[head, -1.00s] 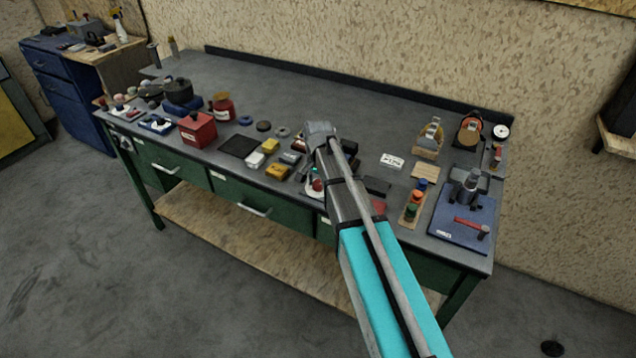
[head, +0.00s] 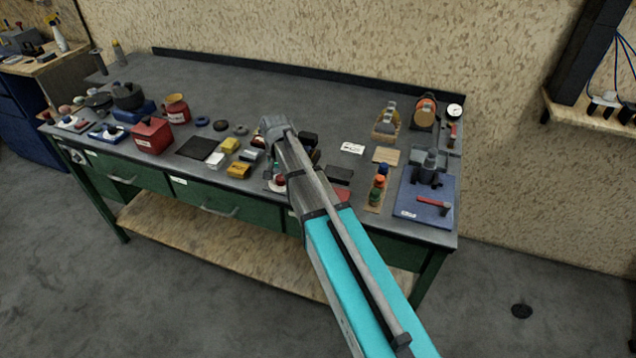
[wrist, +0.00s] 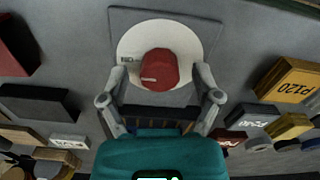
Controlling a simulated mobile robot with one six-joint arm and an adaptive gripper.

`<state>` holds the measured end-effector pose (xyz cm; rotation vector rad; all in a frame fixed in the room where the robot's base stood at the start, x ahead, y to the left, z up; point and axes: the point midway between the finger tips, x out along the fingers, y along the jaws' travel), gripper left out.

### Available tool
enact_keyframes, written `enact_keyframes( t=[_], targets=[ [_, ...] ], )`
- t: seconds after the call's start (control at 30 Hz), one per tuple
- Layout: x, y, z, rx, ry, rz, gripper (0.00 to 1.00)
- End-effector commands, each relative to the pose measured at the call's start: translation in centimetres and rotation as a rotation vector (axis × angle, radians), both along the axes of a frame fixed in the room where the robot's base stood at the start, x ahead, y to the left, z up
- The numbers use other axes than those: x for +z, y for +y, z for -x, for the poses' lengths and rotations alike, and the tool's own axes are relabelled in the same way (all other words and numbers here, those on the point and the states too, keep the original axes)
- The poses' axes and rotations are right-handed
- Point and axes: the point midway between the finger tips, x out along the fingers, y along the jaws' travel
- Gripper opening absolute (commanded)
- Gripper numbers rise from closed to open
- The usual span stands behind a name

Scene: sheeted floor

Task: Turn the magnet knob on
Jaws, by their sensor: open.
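The magnet knob (wrist: 160,70) is a red, faceted knob on a round white dial (wrist: 126,48), set on a grey square plate (wrist: 205,20). A small mark shows on the knob's side. My gripper (wrist: 159,82) is open, with one finger to the left of the knob and one to the right. Both fingers look apart from it, and I cannot tell the exact height gap. In the head view, the red knob (head: 280,180) shows just left of my arm, near the bench's front edge. My gripper's fingertips are hidden there.
Yellow blocks (head: 238,170) and a dark pad (head: 197,147) lie left of the knob. A wooden strip with coloured knobs (head: 378,190) and a blue vise plate (head: 425,204) are to the right. The back of the bench (head: 215,85) is clear.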

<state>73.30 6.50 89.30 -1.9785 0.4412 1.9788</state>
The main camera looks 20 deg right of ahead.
Motion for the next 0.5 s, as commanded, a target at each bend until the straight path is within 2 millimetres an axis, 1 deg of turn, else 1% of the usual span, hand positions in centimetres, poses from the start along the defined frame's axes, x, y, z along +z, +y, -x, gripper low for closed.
enact_keyframes(
  t=[0.5],
  targets=[
    [0.0,0.0,0.0,0.346,0.0,0.0,0.82]
  ],
)
